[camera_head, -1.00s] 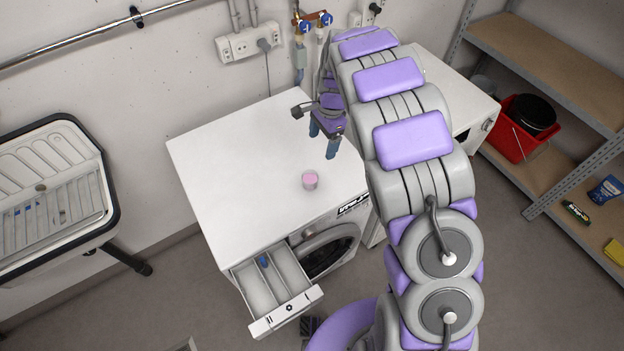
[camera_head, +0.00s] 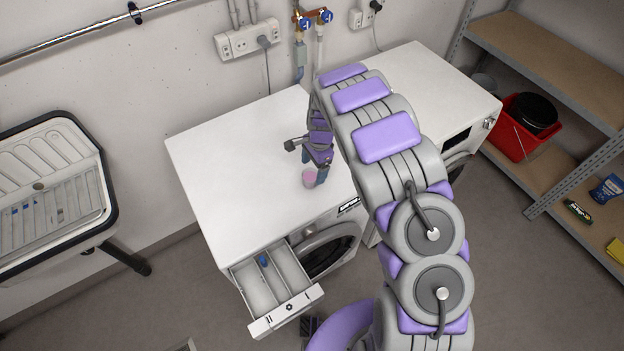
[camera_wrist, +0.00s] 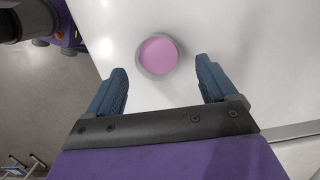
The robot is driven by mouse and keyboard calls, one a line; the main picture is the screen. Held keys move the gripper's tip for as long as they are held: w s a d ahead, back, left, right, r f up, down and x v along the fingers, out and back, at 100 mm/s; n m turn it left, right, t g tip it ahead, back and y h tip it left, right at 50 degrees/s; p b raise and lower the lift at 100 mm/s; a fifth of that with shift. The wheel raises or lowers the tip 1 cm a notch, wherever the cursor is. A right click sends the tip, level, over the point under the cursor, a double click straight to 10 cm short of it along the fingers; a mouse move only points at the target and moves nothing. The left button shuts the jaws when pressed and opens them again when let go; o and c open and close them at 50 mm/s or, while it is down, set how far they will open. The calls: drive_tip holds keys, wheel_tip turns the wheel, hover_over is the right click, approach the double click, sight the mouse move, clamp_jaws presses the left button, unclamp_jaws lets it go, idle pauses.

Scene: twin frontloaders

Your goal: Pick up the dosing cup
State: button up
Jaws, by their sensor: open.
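The dosing cup (camera_head: 309,178) is a small pale cup with pink contents. It stands upright on top of the left white frontloader (camera_head: 235,170), near its front right. In the wrist view the cup (camera_wrist: 158,56) lies just beyond the fingertips, roughly midway between them. My gripper (camera_head: 314,176) is right at the cup in the head view and partly covers it. In the wrist view my gripper (camera_wrist: 160,76) is open, with one blue finger on each side and nothing between them.
The detergent drawer (camera_head: 272,287) of the left machine is pulled out, with a blue piece inside. A second machine (camera_head: 425,75) stands to the right behind my arm. A white sink (camera_head: 50,190) is at left, metal shelves (camera_head: 545,60) at right. The left machine's top is otherwise clear.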

sight(310, 177)
drive_tip(key=f, duration=0.1)
drive_tip(key=a+f, duration=0.1)
drive_tip(key=f, duration=0.2)
drive_tip(key=shift+s+a+b, duration=0.25)
drive_tip(key=shift+s+b, duration=0.05)
drive_tip(key=shift+s, duration=0.05)
drive_tip(key=shift+f, duration=0.45)
drive_tip(key=shift+d+r, duration=0.1)
drive_tip(key=shift+d, duration=0.35)
drive_tip(key=shift+c, duration=0.8)
drive_tip(key=shift+a, duration=0.4)
drive_tip(key=c, duration=0.7)
drive_tip(key=shift+c, duration=0.8)
drive_tip(key=shift+d, duration=0.15)
